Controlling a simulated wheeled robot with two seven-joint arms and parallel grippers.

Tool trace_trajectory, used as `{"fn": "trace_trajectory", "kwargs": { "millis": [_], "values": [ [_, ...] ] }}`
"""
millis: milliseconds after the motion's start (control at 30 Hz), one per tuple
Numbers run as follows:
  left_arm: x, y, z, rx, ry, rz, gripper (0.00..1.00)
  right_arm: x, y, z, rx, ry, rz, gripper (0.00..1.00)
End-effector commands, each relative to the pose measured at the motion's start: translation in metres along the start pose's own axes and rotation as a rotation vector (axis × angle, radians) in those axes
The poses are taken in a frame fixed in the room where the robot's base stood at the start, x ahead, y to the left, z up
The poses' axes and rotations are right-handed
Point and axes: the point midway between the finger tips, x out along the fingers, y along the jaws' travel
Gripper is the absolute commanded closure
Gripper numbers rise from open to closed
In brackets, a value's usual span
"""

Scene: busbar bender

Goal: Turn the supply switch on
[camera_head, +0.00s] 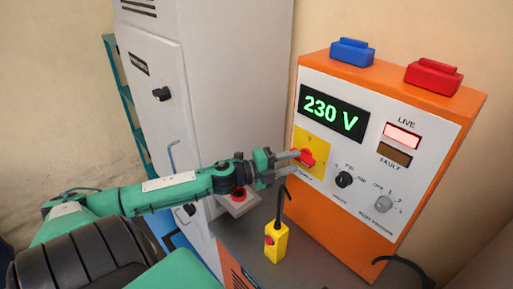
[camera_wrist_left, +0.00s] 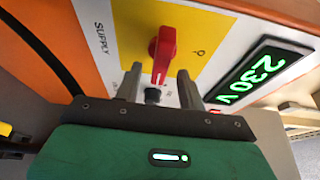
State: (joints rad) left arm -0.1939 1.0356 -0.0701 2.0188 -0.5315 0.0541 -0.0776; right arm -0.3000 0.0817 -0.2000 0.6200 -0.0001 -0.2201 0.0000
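The supply switch is a red rotary knob (camera_head: 306,158) on a yellow plate (camera_head: 318,143) on the front of the orange and white box (camera_head: 376,100). In the left wrist view the red knob (camera_wrist_left: 162,48) is just ahead of my left gripper (camera_wrist_left: 161,76), with its lower end toward the gap between the fingertips. My left gripper (camera_head: 296,163) also shows in the head view, close to the panel. Its fingers are apart with nothing clamped; contact with the knob cannot be told. The green display (camera_head: 332,112) reads 230 V, and the LIVE lamp (camera_head: 402,135) glows pinkish red. My right gripper is out of view.
A black knob (camera_head: 343,179) and a grey dial (camera_head: 383,203) sit lower on the panel. A tall grey cabinet (camera_head: 200,60) rises to the left. Blue (camera_head: 351,52) and red (camera_head: 433,76) blocks sit on the box.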

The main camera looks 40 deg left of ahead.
Motion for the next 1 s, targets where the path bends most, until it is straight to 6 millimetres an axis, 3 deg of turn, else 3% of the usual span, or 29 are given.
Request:
{"fn": "trace_trajectory", "kwargs": {
  "millis": [1000],
  "values": [
    [-0.095,0.002,0.000,-0.003,-0.001,0.001,0.60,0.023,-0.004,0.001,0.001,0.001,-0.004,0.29]
  ]
}}
